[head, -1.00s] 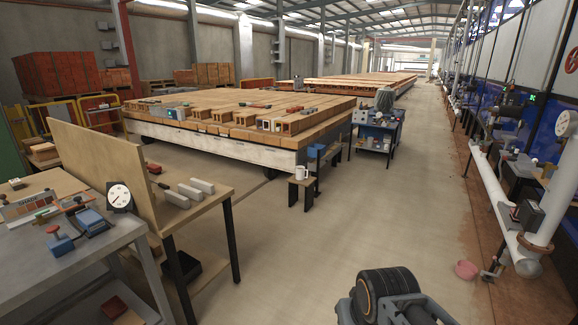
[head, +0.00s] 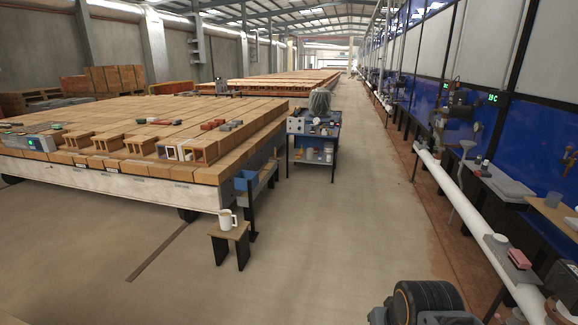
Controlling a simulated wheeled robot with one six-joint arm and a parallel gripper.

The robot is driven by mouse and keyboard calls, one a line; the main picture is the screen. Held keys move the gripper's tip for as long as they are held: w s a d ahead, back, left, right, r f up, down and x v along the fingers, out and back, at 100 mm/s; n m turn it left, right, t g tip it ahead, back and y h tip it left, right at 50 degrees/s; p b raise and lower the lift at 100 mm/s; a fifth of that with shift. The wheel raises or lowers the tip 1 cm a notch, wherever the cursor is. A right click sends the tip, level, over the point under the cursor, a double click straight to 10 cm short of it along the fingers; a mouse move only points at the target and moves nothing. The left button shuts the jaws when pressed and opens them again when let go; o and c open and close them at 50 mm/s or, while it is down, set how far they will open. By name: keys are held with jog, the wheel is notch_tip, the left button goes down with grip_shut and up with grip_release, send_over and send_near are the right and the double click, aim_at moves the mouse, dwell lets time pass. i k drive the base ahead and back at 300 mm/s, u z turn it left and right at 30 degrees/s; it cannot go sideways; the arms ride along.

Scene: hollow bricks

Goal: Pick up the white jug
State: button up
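A white jug (head: 226,220) with a handle on its right side stands upright on a small wooden stool (head: 231,236) with dark legs. The stool is on the floor left of the picture's middle, in front of the long brick-laden table. Part of my arm shows at the bottom right, well apart from the jug. My gripper's fingers are not in view.
A long white-sided table (head: 130,188) of hollow bricks stands behind and left of the stool. A blue bench (head: 258,180) is close behind it. A blue cart (head: 314,150) stands farther back. White pipes (head: 465,208) run along the right. The floor (head: 320,240) right of the stool is clear.

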aim_at(228, 220)
jog(key=u, duration=0.15)
jog(key=i, duration=2)
jog(key=u, duration=1.35)
jog(key=i, duration=1.35)
jog(key=u, duration=1)
jog(key=i, duration=0.25)
jog(key=u, duration=0.15)
